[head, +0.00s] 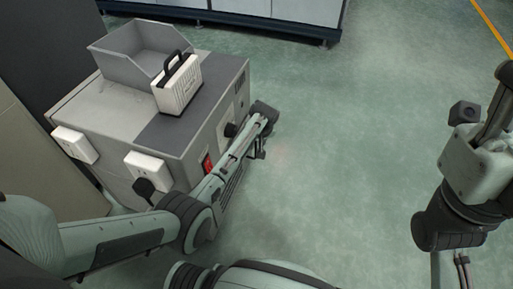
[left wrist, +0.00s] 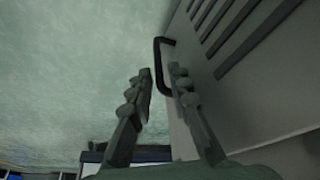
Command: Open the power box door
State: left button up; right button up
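The power box (head: 105,105) is a grey cabinet at the left of the head view. My left arm reaches along its right-hand face and covers much of it. In the left wrist view, the box's pale door panel (left wrist: 230,95) has dark vent slots and a black bar handle (left wrist: 158,52). My left gripper (left wrist: 160,73) is open. Its two fingers lie on either side of the handle's lower part, and I cannot tell whether they touch it. The door looks shut. My right arm is at the right of the head view, but its fingers are not seen.
A grey open tray (head: 125,65) and a white device with a black handle (head: 178,88) stand on the box. White socket units (head: 148,167) are on its near side, one with a black plug. Green floor (head: 340,130) is clear to the right. A long cabinet (head: 250,20) stands behind.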

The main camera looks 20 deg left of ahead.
aim_at(255, 146)
pick_arm(q)
jog(key=b+x, duration=0.1)
jog(key=x, duration=0.3)
jog(key=shift+w+f+b, duration=0.1)
jog(key=shift+b, duration=0.25)
grip_shut()
jog(key=shift+a, duration=0.1)
